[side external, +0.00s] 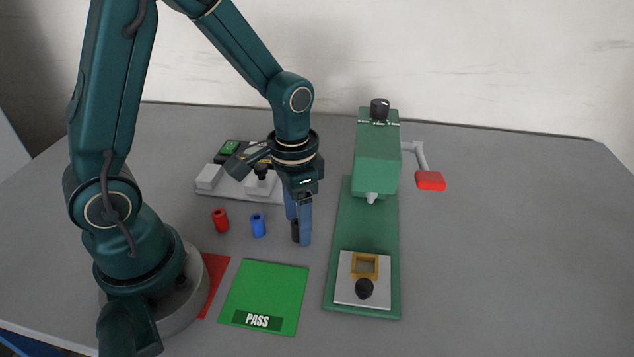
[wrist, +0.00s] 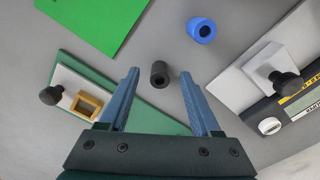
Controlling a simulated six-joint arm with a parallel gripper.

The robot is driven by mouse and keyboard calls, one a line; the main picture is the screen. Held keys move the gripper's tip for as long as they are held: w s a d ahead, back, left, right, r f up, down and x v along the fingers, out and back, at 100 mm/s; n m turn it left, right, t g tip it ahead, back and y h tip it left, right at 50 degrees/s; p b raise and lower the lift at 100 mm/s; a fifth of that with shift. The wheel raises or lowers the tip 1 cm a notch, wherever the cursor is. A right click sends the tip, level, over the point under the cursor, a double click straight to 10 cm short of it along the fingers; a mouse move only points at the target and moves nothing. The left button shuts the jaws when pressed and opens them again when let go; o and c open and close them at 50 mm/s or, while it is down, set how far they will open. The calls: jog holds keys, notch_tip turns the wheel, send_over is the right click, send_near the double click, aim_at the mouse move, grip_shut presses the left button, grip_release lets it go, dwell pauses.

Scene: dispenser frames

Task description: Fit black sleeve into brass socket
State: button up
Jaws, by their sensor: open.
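The black sleeve (wrist: 159,74) stands on the grey table between the fingers of my gripper (wrist: 158,75) in the wrist view, with a gap on each side. My gripper (side external: 299,243) is open and points down. In the side view the sleeve (side external: 295,231) is partly hidden behind the blue fingers. The brass socket (side external: 365,265) is a square frame on a silver plate at the front of the green press. It also shows at the left of the wrist view (wrist: 87,104), beside a black knob.
A blue sleeve (side external: 258,225) and a red sleeve (side external: 220,220) stand left of my gripper. A green PASS mat (side external: 265,290) lies in front, with a red mat (side external: 215,283) beside it. The press head (side external: 376,150) overhangs its base. A tester (side external: 232,186) stands behind. The table's right is clear.

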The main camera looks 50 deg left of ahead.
jog(key=shift+f, duration=0.1)
grip_shut()
dwell(0.3)
